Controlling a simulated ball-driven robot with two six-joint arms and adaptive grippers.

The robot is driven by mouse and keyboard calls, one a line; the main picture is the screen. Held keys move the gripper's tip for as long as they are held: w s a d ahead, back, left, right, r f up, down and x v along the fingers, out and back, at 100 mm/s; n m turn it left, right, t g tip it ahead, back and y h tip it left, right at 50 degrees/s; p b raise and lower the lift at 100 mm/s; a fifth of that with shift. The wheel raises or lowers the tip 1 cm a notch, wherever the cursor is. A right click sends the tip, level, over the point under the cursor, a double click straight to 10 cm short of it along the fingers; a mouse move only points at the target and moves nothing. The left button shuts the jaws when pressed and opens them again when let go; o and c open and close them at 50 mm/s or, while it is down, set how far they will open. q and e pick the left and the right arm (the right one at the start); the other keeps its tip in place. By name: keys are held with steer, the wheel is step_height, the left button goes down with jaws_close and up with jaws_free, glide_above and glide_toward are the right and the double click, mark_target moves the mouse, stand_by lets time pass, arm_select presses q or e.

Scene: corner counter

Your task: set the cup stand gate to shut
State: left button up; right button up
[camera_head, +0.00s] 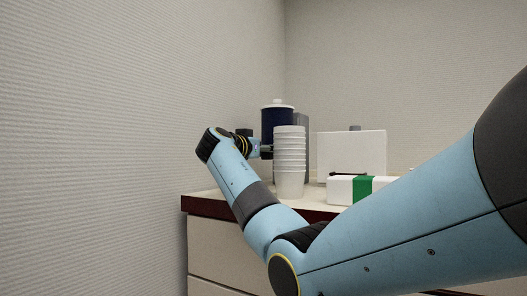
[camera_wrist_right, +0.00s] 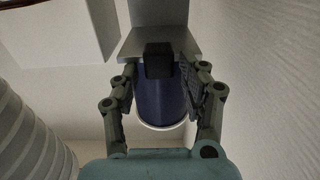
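A grey upright stand with a flat plate (camera_wrist_right: 185,42) is in the right wrist view, and its grey side (camera_head: 303,122) shows behind the cups in the head view. I take it for the cup stand. A small black block (camera_wrist_right: 158,61), possibly the gate's handle, sits at the plate's edge. My right gripper (camera_head: 263,150) is beside the stand, left of the white cup stack (camera_head: 289,162). In the right wrist view its fingers (camera_wrist_right: 160,80) are spread on both sides of the black block, with gaps. Whether the gate is open or shut cannot be told. My left gripper is not in view.
A dark blue canister (camera_head: 277,116) with a white lid stands behind the cups. A white box (camera_head: 352,151) and a white-green package (camera_head: 362,189) are to the right. The cup stack (camera_wrist_right: 30,140) is close to the right gripper. A wall borders the counter's left.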

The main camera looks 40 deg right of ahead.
steer(key=shift+f, duration=0.1)
steer(key=v, duration=1.2)
